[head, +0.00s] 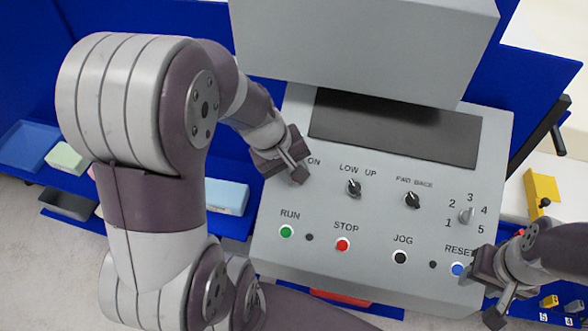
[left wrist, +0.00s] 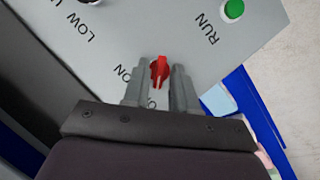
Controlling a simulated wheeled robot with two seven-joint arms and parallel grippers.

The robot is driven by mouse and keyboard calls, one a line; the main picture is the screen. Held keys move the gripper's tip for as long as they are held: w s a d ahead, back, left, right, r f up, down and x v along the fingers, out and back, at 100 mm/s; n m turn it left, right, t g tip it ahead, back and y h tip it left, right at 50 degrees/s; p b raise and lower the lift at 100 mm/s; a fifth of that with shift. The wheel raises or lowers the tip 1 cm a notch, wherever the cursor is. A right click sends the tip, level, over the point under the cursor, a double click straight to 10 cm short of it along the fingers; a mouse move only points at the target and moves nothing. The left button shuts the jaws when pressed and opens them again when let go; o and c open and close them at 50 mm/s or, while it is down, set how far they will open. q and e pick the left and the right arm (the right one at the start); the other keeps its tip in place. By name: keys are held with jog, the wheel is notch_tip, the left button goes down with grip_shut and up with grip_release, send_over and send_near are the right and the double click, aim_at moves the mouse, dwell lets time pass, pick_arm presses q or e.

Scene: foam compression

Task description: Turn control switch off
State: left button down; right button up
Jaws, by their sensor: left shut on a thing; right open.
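The control switch is a red rotary knob (left wrist: 160,71) on the grey panel, with an "ON" label beside it. In the left wrist view my left gripper (left wrist: 161,84) has its two fingers on either side of the knob and is shut on it. In the head view my left gripper (head: 298,176) is at the panel's upper left and hides the knob. Part of the label by the knob is hidden by the fingers. My right gripper (head: 492,300) is open and empty near the panel's lower right corner, by the blue RESET button (head: 457,269).
The grey control panel (head: 385,283) also bears a green RUN button (head: 286,231), a red STOP button (head: 343,244), a black JOG button (head: 400,257), black LOW/UP (head: 354,188) and FWD/BACK (head: 412,200) knobs, and a numbered dial (head: 466,216). A dark screen (head: 395,128) lies above them.

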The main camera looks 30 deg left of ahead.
pick_arm(q)
jog(key=c, duration=1.2)
grip_release()
jog(key=shift+f, duration=0.1)
jog(key=shift+w+a, duration=0.1)
jog(key=p+v, duration=0.1)
jog(key=v, duration=1.1)
jog(key=shift+r+p, duration=0.3)
jog(key=shift+p, duration=0.05)
